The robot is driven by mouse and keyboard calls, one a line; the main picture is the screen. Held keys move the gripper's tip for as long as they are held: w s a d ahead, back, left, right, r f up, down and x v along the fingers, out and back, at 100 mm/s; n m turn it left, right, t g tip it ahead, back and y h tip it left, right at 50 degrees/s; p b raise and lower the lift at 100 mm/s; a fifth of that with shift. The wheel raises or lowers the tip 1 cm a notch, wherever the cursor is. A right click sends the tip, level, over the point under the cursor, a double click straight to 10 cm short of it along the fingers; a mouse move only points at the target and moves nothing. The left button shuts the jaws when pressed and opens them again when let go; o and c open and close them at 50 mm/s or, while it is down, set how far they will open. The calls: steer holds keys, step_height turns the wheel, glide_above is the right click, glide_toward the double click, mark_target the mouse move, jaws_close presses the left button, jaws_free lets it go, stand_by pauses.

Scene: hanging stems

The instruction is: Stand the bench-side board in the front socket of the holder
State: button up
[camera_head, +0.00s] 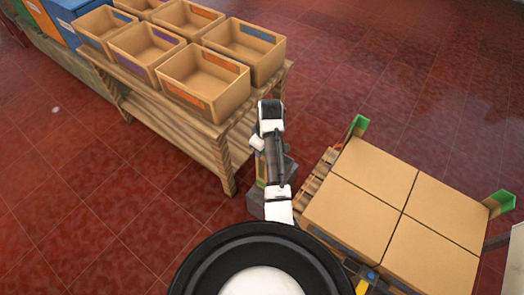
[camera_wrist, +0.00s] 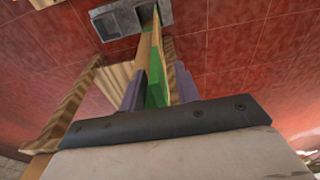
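A thin board (camera_wrist: 156,78) with a green face and a tan wooden part stands between the two purple fingers of my gripper (camera_wrist: 159,86) in the wrist view. The fingers lie close against it on both sides. Its far end reaches the grey holder (camera_wrist: 112,20) at the top, which has a recess on its left. I cannot tell whether that end sits inside a socket or only over it. In the head view, grey holder parts (camera_head: 257,203) and a sliver of the green and tan board (camera_head: 261,168) show beside my arm, which hides my gripper.
A wooden bench (camera_head: 218,150) with several open bins (camera_head: 203,88) stands at the left and back. A pallet with boxes (camera_head: 362,190) and green corner pieces (camera_head: 500,202) is close on the right. Red tiled floor is free at the lower left and far right.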

steer(key=r+p, duration=0.1)
steer(key=r, duration=0.2)
steer(key=r+p, duration=0.2)
steer(key=r, duration=0.2)
steer(key=d+r+p, duration=0.1)
steer(key=r+p, duration=0.1)
steer(key=r, duration=0.2)
steer(key=shift+s+r, duration=0.2)
steer(key=shift+s, duration=0.2)
